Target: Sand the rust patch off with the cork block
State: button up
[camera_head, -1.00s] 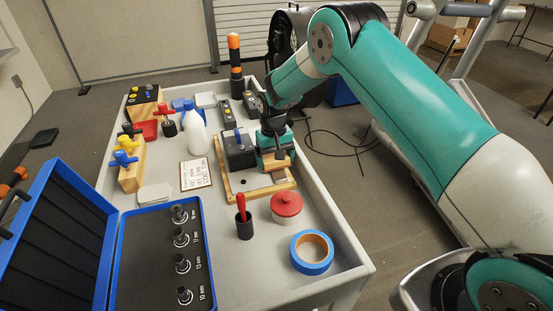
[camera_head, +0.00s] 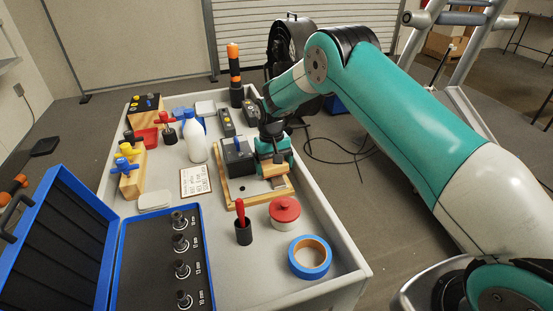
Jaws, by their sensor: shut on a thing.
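My gripper (camera_head: 278,160) points down over the right half of a wooden board (camera_head: 252,199) on the cart. It is shut on a small brown block, seemingly the cork block (camera_head: 270,169), largely hidden by the fingers. The block is low over a small grey plate (camera_head: 279,183) on the board; whether it touches the plate is too small to tell. I cannot make out a rust patch; the gripper and block hide part of the plate. A dark box with a blue lever (camera_head: 238,157) stands on the board just left of my gripper.
A red-lidded pot (camera_head: 284,213), a black cup with a red handle (camera_head: 243,229) and blue tape (camera_head: 310,257) stand in front of the board. A white bottle (camera_head: 196,142) and a label card (camera_head: 195,181) are left. An open blue case (camera_head: 160,255) fills the front left.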

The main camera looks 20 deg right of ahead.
aim_at(278, 181)
jog(key=shift+w+d+r+m+t, duration=0.15)
jog(key=shift+w+r+t, duration=0.2)
jog(key=shift+w, duration=0.2)
jog(key=shift+w+d+r+m+t, duration=0.1)
jog(key=shift+w+r+m+t, duration=0.1)
jog(key=shift+w+t, duration=0.25)
jog(key=shift+s+f+p, duration=0.45)
jog(key=shift+s+p, duration=0.1)
jog(key=shift+p, duration=0.1)
jog(key=shift+s+a+r+p, duration=0.1)
jog(key=shift+s+r+p, duration=0.05)
jog(key=shift+s, duration=0.4)
jog(key=shift+s+a+r+p, duration=0.1)
jog(key=shift+s+p, duration=0.05)
jog(key=shift+s, duration=0.4)
jog(key=shift+s+f+p, duration=0.1)
jog(key=shift+s+p, duration=0.3)
jog(key=shift+s, duration=1.1)
jog(key=shift+a, duration=0.1)
jog(key=shift+r+p, duration=2.1)
jog(key=shift+r, duration=0.9)
